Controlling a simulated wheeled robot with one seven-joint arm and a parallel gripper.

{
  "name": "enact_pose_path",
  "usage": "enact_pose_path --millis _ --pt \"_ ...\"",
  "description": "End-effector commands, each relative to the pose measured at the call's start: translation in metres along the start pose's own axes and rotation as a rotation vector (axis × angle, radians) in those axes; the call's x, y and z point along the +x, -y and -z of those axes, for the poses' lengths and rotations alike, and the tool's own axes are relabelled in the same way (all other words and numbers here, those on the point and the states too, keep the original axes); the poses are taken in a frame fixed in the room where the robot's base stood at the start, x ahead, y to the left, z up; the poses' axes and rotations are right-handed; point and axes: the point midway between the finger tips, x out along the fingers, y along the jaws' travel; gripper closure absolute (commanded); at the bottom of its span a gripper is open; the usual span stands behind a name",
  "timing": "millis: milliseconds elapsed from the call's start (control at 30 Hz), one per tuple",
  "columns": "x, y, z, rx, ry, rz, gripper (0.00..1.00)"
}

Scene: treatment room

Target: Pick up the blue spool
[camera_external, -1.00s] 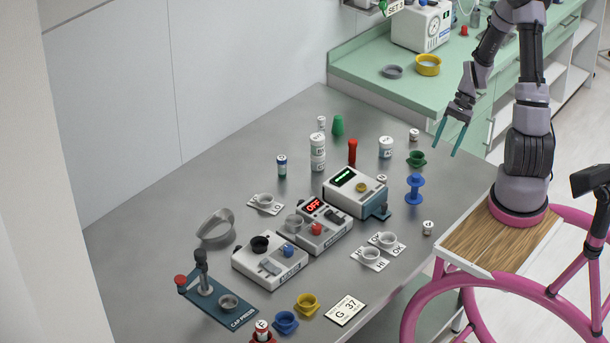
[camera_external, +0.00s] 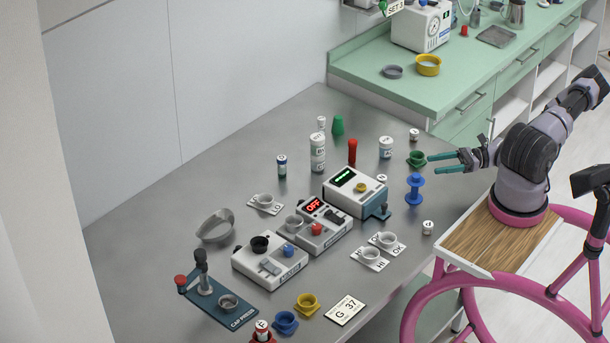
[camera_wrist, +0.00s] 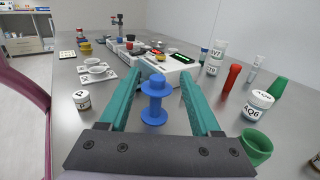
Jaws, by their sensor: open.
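The blue spool (camera_external: 414,188) stands upright on the grey metal table, near its right edge. In the wrist view the spool (camera_wrist: 155,98) shows in the middle, between and beyond the two teal fingers, apart from both. My gripper (camera_external: 432,164) is open and empty, just right of and slightly above the spool in the external view, with its fingers reaching left. In the wrist view my gripper (camera_wrist: 158,88) has its fingers spread wide around the line to the spool.
A green cup (camera_external: 416,159) stands close behind the spool; it is beside the right finger in the wrist view (camera_wrist: 256,146). A small white jar (camera_external: 428,228) stands in front. A white device (camera_external: 352,196) is to the left, with a red peg (camera_external: 352,152) behind it.

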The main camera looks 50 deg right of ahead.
Motion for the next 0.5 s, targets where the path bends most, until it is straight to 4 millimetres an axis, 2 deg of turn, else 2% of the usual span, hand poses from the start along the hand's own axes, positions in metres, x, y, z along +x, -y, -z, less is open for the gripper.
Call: enact_pose_path --millis 333,500 --pt "0.001 -0.001 0.072 0.003 0.0 -0.001 0.35" --pt "0.022 -0.001 0.07 0.0 -0.001 -0.004 0.35"
